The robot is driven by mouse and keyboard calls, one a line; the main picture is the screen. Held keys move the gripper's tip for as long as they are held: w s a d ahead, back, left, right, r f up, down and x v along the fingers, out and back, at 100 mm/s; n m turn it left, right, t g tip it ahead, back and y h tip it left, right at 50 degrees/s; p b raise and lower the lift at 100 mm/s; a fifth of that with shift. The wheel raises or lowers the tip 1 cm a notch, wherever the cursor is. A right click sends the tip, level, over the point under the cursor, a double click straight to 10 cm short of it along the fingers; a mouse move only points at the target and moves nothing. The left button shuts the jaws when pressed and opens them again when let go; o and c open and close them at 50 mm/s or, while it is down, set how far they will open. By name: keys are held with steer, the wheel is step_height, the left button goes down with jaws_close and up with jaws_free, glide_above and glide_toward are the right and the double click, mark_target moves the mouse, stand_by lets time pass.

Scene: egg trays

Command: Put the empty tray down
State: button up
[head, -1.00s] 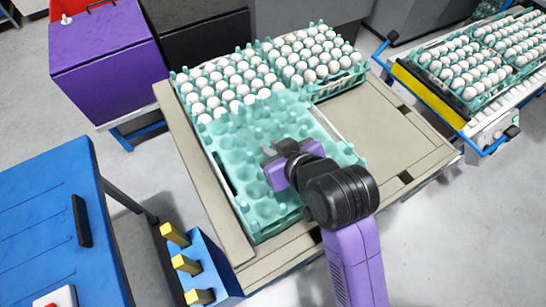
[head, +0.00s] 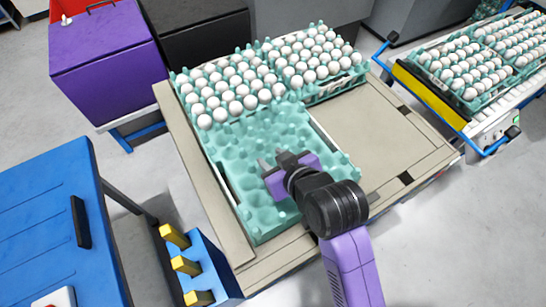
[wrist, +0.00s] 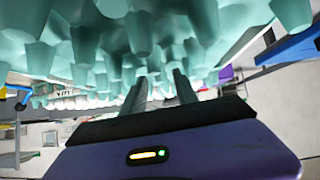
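The empty tray (head: 300,134) is a teal egg tray with bare cups. In the head view it lies roughly level over the near left part of the beige platform (head: 375,135), in front of the egg-filled trays. My gripper (head: 274,160) is over the tray's middle, with its two fingers at the tray's pegs. I cannot tell whether the tray's underside touches what is below.
Trays full of white eggs (head: 366,72) stand along the platform's far side. The platform's right part is clear. More egg trays stand on a cart (head: 425,95) at the right. A blue cabinet (head: 50,210) and a blue block with yellow posts (head: 205,262) are at the left.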

steer(key=v, duration=1.2)
steer(key=s+d+f+m+t+h, duration=0.35)
steer(key=s+d+f, duration=0.25)
steer(key=s+d, duration=0.5)
steer(key=s+d+r+m+t+h, duration=0.1)
steer(key=s+d+r+m, duration=0.1)
steer(key=s, duration=0.4)
steer(key=s+d+r+m+t+h, duration=0.1)
steer(key=s+d+r, duration=0.1)
steer(key=s+d, duration=0.2)
steer(key=s, duration=0.2)
steer(key=shift+s+d+r+m, duration=0.2)
steer(key=shift+s+r+m, duration=0.05)
steer(key=shift+r+m, duration=0.15)
